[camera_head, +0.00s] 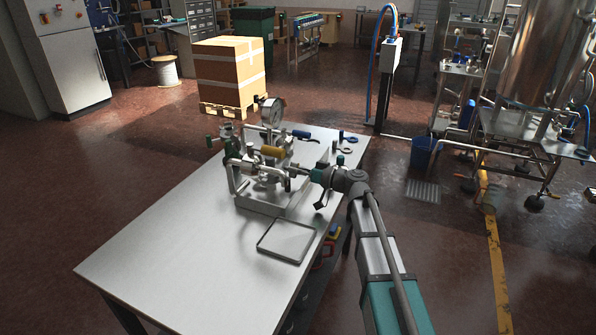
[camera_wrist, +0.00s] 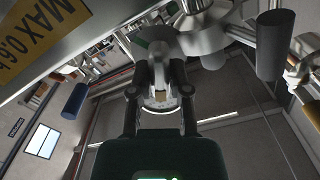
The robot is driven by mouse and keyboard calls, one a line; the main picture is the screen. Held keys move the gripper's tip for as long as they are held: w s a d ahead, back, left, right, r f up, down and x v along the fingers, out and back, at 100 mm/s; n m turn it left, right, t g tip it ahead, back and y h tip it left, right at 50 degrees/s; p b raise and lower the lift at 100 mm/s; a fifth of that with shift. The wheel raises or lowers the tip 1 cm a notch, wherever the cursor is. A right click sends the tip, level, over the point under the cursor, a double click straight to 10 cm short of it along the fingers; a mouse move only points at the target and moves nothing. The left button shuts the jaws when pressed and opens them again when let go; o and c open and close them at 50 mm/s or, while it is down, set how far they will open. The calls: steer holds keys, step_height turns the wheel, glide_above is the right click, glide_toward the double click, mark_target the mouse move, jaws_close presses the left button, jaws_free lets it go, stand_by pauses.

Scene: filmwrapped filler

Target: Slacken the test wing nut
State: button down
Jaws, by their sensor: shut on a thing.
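In the head view my gripper (camera_head: 303,172) reaches in from the right to the metal valve assembly (camera_head: 258,205) on the steel table. In the wrist view my gripper (camera_wrist: 160,72) has its two dark fingers shut on a small pale metal part, which I take to be the test wing nut (camera_wrist: 159,82). It sits in front of a round metal body with a graduated-looking face. The fingers hide part of the nut, and its turn angle cannot be told. In the head view my gripper and the pipework hide the nut.
A pressure gauge (camera_head: 272,112) stands at the back of the assembly, with blue, yellow and green handles around it. A shallow tray (camera_head: 287,241) lies in front. Small loose parts (camera_head: 345,145) lie at the table's far right corner. The table's left part (camera_head: 165,245) is clear.

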steer(key=c, duration=0.6)
jaws_free()
steer(key=shift+s+a, duration=0.1)
steer(key=shift+v, duration=6)
steer(key=o, duration=0.5)
steer(key=shift+o, duration=0.5)
steer(key=m, duration=0.5)
steer(key=shift+d, duration=0.2)
steer(key=m, duration=1.3)
steer(key=shift+s+d, duration=0.15)
steer(key=shift+d, duration=0.2)
